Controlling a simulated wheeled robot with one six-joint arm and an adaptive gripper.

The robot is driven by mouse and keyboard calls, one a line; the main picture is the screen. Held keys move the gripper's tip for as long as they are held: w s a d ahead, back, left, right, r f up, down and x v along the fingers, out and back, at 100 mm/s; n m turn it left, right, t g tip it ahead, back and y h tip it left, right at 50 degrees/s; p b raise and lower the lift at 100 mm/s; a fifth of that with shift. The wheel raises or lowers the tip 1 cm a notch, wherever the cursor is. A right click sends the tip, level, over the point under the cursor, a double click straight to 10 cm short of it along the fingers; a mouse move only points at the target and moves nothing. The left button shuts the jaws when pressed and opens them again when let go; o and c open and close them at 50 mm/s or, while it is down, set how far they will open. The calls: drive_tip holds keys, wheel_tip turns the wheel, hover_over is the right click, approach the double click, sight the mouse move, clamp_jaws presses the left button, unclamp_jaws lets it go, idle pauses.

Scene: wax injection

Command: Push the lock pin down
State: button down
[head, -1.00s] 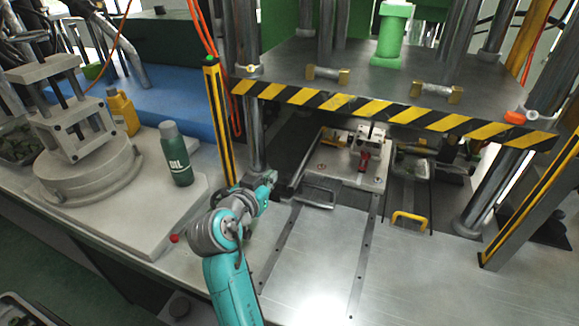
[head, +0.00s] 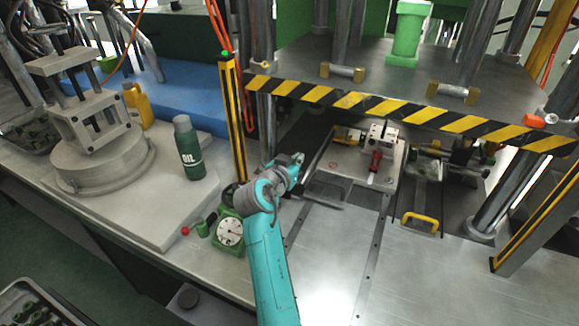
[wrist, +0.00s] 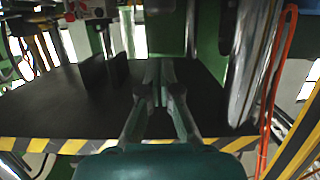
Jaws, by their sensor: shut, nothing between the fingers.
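A grey metal mould block (head: 346,171) lies on the press bed under the striped upper plate. A silver fixture (head: 382,133) stands on it, with a small upright red part (head: 375,163) in front. I cannot tell for sure which part is the lock pin. My gripper (head: 298,160) is at the left front of the press, left of the block and apart from it. In the wrist view the fingers (wrist: 159,72) point forward, shut and empty, with a dark surface beyond them. The mould block cannot be made out there.
The striped press plate (head: 405,111) overhangs the block. A striped post (head: 233,125) stands just left of my arm. A green dial gauge (head: 229,231), an oil bottle (head: 188,150) and a yellow handle (head: 420,219) are nearby. The front metal bed (head: 335,245) is clear.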

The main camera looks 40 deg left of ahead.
drive_tip(key=shift+s+f, duration=0.2)
drive_tip(key=shift+f, duration=1.75)
drive_tip(key=shift+f, duration=1.45)
